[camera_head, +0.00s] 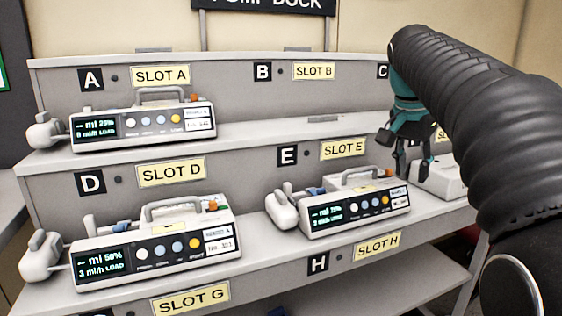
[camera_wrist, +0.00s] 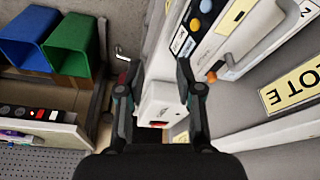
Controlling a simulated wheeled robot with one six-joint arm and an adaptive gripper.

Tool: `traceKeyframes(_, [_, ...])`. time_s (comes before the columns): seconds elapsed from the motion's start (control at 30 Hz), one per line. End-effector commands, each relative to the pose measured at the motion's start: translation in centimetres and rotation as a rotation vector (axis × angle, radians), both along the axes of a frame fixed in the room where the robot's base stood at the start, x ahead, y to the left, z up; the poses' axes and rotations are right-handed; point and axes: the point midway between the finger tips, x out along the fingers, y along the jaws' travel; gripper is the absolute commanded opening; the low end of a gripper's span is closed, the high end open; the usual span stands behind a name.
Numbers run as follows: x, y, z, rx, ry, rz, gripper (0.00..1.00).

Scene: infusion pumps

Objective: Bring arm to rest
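My gripper (camera_head: 411,166) hangs fingers-down at the right of the shelves, near slot E's right end and a partly hidden white device (camera_head: 441,181). In the wrist view my gripper (camera_wrist: 156,78) has its two fingers apart. A white block with a red mark (camera_wrist: 160,103) shows between them; I see no contact with both fingers. My black ribbed arm comes in from the right in the head view and hides part of the racks. A pump (camera_head: 348,207) stands below the slot E label, its front also showing in the wrist view (camera_wrist: 204,27).
Two more pumps stand at slot A (camera_head: 146,121) and slot D (camera_head: 155,247). Slot B's shelf (camera_head: 290,132) looks bare. The wrist view also shows a blue bin (camera_wrist: 28,35), a green bin (camera_wrist: 70,45) and a shelf with small items at left.

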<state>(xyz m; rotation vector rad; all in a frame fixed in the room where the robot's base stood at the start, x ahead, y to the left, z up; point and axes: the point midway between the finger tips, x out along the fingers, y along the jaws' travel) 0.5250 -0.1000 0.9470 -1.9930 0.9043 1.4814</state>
Motion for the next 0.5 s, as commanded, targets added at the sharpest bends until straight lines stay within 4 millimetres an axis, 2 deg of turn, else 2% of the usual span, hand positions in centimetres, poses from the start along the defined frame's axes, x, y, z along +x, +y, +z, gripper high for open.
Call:
traceKeyframes(0.27, [-0.2,1.2,-4.8,-0.013,0.009,0.239,0.35])
traceKeyframes(0.37, [-1.3,2.1,-6.9,-0.020,0.004,0.345,0.35])
traceKeyframes(0.5, [-4.1,3.7,-10.3,-0.033,-0.016,0.507,0.35])
